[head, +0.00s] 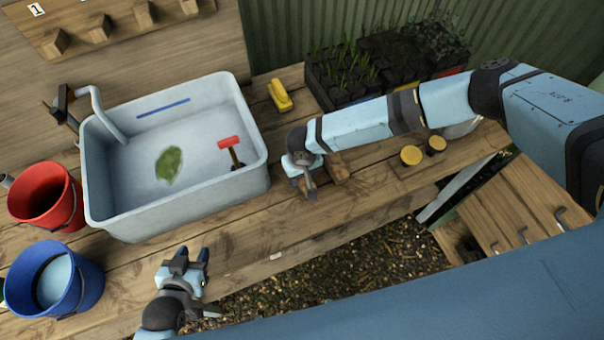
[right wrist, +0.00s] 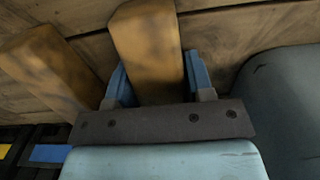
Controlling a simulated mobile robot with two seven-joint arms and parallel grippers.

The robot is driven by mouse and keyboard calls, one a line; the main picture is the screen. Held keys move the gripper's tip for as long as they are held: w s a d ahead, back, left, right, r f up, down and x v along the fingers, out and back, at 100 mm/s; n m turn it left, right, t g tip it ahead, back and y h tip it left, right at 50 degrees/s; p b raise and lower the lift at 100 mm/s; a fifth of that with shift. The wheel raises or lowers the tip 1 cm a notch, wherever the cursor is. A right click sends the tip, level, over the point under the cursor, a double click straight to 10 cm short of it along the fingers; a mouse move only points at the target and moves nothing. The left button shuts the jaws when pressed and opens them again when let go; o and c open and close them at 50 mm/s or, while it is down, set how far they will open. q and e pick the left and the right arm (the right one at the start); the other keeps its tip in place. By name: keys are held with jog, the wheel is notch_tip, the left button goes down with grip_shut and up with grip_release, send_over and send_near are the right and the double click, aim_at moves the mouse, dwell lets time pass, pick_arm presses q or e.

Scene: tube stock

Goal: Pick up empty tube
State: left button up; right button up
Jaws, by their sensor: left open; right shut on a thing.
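A brown, tapered, square-sided piece (right wrist: 148,45), which looks like a tube, stands between the two blue fingers of my right gripper (right wrist: 158,82). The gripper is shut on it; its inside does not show. A second similar brown piece (right wrist: 50,70) lies to the left in the right wrist view. In the head view my right gripper (head: 308,184) is over the bench to the right of the sink, and brown pieces (head: 337,168) show beside it, partly hidden by my arm. My left gripper (head: 192,256) is open and empty, over the bench's front edge below the sink.
A grey sink (head: 180,213) holds a red-headed tool (head: 229,143) and a green patch. A red bucket (head: 45,195) and blue bucket (head: 55,280) stand left.

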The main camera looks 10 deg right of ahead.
jog(key=shift+r, duration=0.1)
notch_tip(320, 180, up, 20)
jog(key=b, duration=0.1)
dwell(0.4)
dwell(0.7)
jog(key=shift+d, duration=0.1)
